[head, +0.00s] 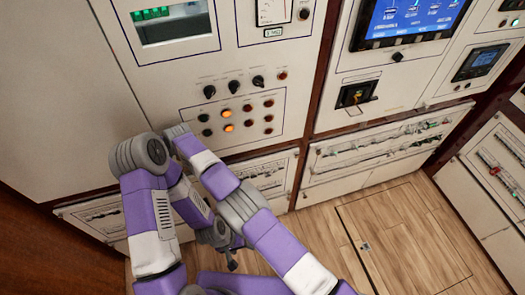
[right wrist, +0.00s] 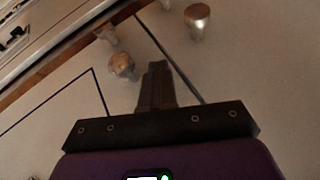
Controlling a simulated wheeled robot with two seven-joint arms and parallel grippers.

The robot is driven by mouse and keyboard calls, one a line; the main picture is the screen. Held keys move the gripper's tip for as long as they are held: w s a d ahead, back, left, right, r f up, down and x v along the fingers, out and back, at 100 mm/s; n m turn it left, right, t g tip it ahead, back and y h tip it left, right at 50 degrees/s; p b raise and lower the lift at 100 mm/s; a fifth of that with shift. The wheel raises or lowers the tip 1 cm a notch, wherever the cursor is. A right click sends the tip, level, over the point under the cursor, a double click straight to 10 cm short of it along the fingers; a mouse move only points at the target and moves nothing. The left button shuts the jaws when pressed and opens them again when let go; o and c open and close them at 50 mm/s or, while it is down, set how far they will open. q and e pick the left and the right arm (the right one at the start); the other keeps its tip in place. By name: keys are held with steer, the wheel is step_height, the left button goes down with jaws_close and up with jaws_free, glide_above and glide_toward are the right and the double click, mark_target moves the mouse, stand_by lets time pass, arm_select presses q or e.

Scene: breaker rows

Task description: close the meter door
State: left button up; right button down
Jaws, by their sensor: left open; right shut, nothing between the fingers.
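A meter window (head: 172,30) with a green-lit inside sits in the pale cabinet at the upper left of the head view. An analog meter (head: 273,10) is cut off at the top edge beside it. I cannot make out for certain which part is the meter door or how it stands. My left gripper (head: 228,262) hangs low in front of the cabinets, open and apart from the meter window. My right gripper (right wrist: 156,70) is shut and empty in the right wrist view, close to a pale panel with metal knobs (right wrist: 122,66). In the head view I cannot make out its fingers.
Black knobs (head: 209,91) and lit orange buttons (head: 228,128) are on the panel below the meter window. A blue screen (head: 408,20) and a rotary switch (head: 355,95) are to the right. Wood floor (head: 400,235) is clear at the lower right.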

steer(key=shift+w+d+r+t, duration=0.1)
steer(key=shift+w+r+t, duration=0.2)
steer(key=shift+w+r, duration=0.45)
steer(key=s+b+v, duration=0.1)
steer(key=b+v, duration=0.1)
steer(key=v, duration=0.5)
steer(key=shift+f, duration=0.4)
